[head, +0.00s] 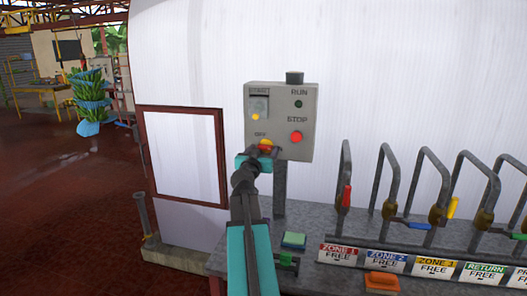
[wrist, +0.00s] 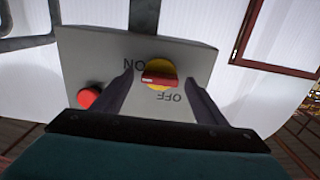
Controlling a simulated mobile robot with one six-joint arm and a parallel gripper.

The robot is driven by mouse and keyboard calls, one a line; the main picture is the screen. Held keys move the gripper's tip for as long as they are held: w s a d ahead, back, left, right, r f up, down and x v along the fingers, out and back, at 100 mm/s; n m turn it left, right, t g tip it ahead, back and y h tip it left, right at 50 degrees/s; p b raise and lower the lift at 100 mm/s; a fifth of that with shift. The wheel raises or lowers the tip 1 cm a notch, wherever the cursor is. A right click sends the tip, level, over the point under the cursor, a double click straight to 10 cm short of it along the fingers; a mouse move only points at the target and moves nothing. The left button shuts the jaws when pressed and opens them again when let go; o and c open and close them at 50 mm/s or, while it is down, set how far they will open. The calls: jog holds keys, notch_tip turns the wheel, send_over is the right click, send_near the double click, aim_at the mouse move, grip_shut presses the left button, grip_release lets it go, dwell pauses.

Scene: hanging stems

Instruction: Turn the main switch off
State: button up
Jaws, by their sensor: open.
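The main switch (head: 265,145) is a yellow disc with a red handle, low on the grey control box (head: 307,145). In the wrist view, upside down, the switch (wrist: 160,74) shows its red handle lying about level across the disc. A pale mark shows on the handle's left end, the side of the ON label (wrist: 134,65). The OFF label (wrist: 170,98) is at lower right. My gripper (wrist: 158,92) is open, its fingers on either side of the switch; contact cannot be told. In the head view my gripper (head: 264,153) partly covers the switch.
A red STOP button (head: 296,137) sits on the same box, also near my left finger in the wrist view (wrist: 88,97). Several valve levers (head: 392,180) and zone signs stand on the grey bench right of my arm. An orange object (head: 381,281) lies in front.

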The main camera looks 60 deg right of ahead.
jog(key=shift+d, duration=0.1)
jog(key=c, duration=1.1)
jog(key=shift+o, duration=0.2)
jog(key=shift+f+n+b, duration=0.1)
jog(key=shift+n+b, duration=0.35)
jog(key=shift+n, duration=0.05)
jog(key=n+b, duration=0.1)
jog(key=n, duration=0.2)
jog(key=shift+b, duration=0.4)
jog(key=n+b, duration=0.1)
jog(key=n, duration=0.8)
jog(key=shift+n, duration=0.3)
jog(key=shift+n+p, duration=0.85)
jog(key=shift+n, duration=1.35)
